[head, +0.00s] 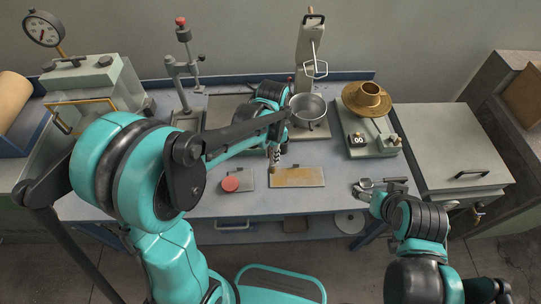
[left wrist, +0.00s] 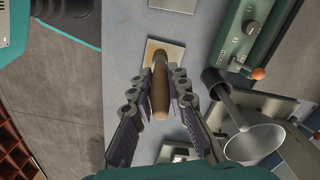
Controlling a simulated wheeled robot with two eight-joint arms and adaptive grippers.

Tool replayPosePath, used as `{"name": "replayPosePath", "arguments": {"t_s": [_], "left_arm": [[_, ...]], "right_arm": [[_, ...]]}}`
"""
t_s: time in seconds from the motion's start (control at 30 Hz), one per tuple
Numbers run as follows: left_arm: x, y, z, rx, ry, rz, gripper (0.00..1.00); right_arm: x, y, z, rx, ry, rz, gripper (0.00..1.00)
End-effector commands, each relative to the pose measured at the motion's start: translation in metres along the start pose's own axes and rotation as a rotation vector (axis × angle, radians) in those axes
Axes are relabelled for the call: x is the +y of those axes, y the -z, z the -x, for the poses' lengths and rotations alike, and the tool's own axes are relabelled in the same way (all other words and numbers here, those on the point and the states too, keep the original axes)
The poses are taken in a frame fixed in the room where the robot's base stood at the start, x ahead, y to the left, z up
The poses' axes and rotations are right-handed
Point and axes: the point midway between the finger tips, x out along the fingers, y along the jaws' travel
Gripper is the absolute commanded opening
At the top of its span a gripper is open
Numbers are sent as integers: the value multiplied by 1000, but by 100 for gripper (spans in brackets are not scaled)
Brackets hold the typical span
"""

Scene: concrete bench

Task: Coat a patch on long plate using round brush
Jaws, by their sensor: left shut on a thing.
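My left gripper (head: 273,150) is shut on the round brush, whose brown handle (left wrist: 160,92) shows between the fingers (left wrist: 160,100) in the left wrist view. The brush points down over the long plate (head: 310,177), near its back left part. The long plate lies flat on the bench and shows an ochre-brown coat over much of its top. A tan-stained plate (left wrist: 166,50) is under the brush end in the left wrist view. Whether the bristles touch it I cannot tell. My right gripper (head: 382,185) is low at the right of the plate; its finger gap is unclear.
A red round thing (head: 230,184) sits on a small grey plate (head: 246,178) left of the long plate. A metal pan (head: 308,107) and a scale with a brass piece (head: 367,98) stand behind. A grey box (head: 450,150) stands right. The front strip of bench is clear.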

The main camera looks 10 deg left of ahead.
Motion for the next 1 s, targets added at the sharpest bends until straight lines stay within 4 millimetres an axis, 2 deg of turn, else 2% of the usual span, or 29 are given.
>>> {"name": "replayPosePath", "arguments": {"t_s": [0.03,0.23,1.0], "left_arm": [[0,1,7,0,0,0,0],[0,3,16,0,0,2,0],[0,4,16,0,0,2,0]], "right_arm": [[0,3,5,0,0,0,72],[0,7,10,0,0,0,72],[0,7,10,0,0,0,72]]}}
